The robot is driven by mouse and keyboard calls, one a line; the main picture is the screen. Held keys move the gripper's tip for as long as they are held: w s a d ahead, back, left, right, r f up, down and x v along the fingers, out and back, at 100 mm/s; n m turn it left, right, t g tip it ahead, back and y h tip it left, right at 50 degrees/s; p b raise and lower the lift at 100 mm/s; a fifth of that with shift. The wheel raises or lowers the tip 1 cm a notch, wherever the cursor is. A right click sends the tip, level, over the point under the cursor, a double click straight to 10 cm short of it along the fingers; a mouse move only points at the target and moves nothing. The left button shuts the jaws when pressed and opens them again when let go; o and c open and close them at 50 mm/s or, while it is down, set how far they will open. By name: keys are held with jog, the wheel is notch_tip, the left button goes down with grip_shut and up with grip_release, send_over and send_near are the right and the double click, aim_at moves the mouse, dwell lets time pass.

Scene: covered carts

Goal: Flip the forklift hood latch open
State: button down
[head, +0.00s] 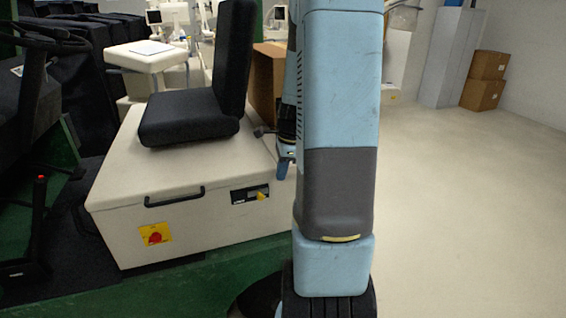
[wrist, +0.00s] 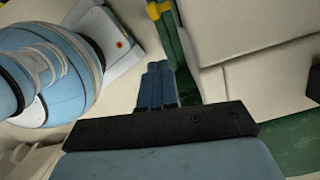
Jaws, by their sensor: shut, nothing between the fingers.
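The cream forklift hood (head: 120,190) stands at the left in the head view, with a black seat (head: 190,118) on top. On its front face are a black handle (head: 174,197) and, to the right, a latch (head: 250,194) with a black plate and a yellow tab. My gripper (head: 283,168) is up and right of the latch, apart from it, partly hidden behind my arm. In the wrist view my gripper's blue fingers (wrist: 158,84) are together and empty. A cream panel seam shows at the right there; I cannot tell whether the dark piece at the edge is the latch.
A yellow-and-red sticker (head: 155,234) is on the hood's front. Green bodywork (head: 225,270) runs below it. A steering wheel (head: 45,37) and a red-tipped lever (head: 38,215) stand at the far left. Cardboard boxes (head: 484,80) are at the back right. The right floor (head: 470,210) is clear.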

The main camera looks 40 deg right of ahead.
aim_at(259, 196)
jog(key=w+a+f, duration=0.2)
jog(key=a+f, duration=0.1)
jog(key=f, duration=0.2)
jog(key=shift+a+f, duration=0.3)
jog(key=shift+a, duration=0.1)
